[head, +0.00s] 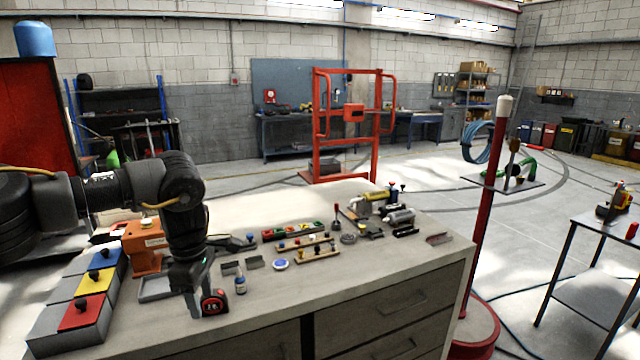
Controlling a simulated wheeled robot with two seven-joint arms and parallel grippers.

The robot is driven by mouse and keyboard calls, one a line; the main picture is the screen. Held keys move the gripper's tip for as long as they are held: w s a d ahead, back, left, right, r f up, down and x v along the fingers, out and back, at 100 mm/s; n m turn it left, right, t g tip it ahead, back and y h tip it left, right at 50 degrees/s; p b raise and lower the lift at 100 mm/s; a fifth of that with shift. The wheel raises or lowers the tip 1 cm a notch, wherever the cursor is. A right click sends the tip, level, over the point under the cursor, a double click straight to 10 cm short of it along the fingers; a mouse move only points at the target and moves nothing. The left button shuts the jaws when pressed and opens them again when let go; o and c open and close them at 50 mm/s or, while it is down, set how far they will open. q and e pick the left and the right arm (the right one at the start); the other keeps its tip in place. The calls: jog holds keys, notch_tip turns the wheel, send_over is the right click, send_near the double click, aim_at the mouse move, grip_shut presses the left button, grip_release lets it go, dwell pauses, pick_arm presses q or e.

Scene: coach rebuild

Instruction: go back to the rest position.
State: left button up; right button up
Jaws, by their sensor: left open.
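My left arm comes in from the left over the bench (270,310), and its gripper (203,298) points down near the bench's front edge. The left gripper is open. A small red and black item marked with pale figures (214,304), like a tape measure, is right at its fingertips; I cannot tell whether they touch. The gripper hides part of the grey tray (155,290) behind it. My right gripper is not in view.
Left of the arm are an orange box (146,243) and red, yellow and blue lidded bins (85,312). A small blue bottle (240,281) stands close right of the gripper. Several small parts lie further right. A red post (484,215) stands beyond the bench's right end.

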pick_arm(q)
jog(key=w+d+f+n+h, duration=0.3)
jog(key=d+f+n+h, duration=0.6)
jog(key=d+f, duration=1.1)
notch_tip(320, 180, down, 17)
jog(key=s+d+n+t, duration=0.25)
jog(key=n+t, duration=0.25)
jog(key=n, duration=1.2)
jog(key=s+a+f+n+y, duration=0.2)
jog(key=s+a+f+n, duration=0.55)
jog(key=s+f, duration=0.3)
jog(key=s+a+f+n+y, duration=0.2)
jog(key=s+a+f+n, duration=0.4)
jog(key=s+f+n, duration=0.45)
jog(key=s+a+f+n+g+y, duration=0.1)
jog(key=s+a+f, duration=0.3)
jog(key=s, duration=0.6)
jog(key=s+a+f+n+g+y, duration=0.1)
jog(key=s+a+f+n+y, duration=0.1)
jog(key=s, duration=0.9)
jog(key=s+a+f+n+g+y, duration=0.2)
jog(key=s+a+f+n, duration=0.2)
jog(key=s, duration=0.6)
jog(key=shift+s+a+f+n, duration=0.3)
jog(key=shift+a+f+n, duration=0.1)
jog(key=shift+a+f, duration=0.4)
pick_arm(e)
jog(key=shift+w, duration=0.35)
